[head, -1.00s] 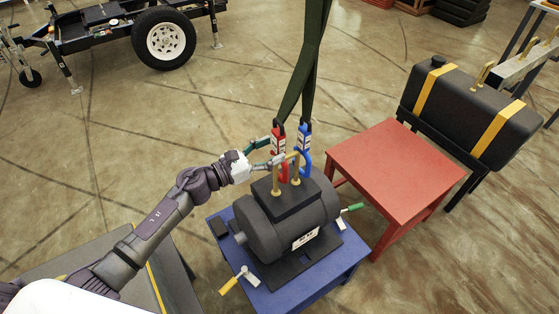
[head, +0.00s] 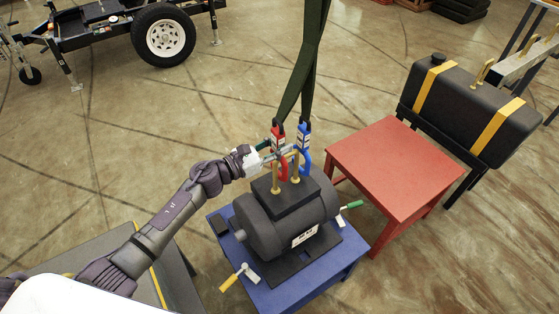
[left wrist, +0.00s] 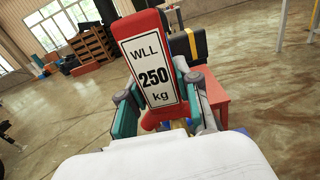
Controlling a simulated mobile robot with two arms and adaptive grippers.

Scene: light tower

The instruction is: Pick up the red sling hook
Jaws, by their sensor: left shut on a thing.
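The red sling hook (head: 278,139) hangs from a dark green sling (head: 304,75) above the black motor (head: 290,220). In the left wrist view the red hook (left wrist: 151,62) fills the middle, with a white label reading WLL 250 kg. My left gripper (head: 278,153) is shut on the red hook, its fingers on both sides of it. A blue sling hook (head: 303,137) hangs just to the right. Two brass-coloured lifting eyes (head: 295,166) stand on top of the motor. The hook's lower end is partly hidden by my fingers. My right gripper is not in view.
The motor stands on a blue table (head: 285,296) with a yellow-handled clamp (head: 237,278) and a green-handled clamp (head: 350,206). A red table (head: 397,170) stands to the right, with a black tank (head: 470,110) behind it. A wheeled trailer (head: 120,27) is at the back left.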

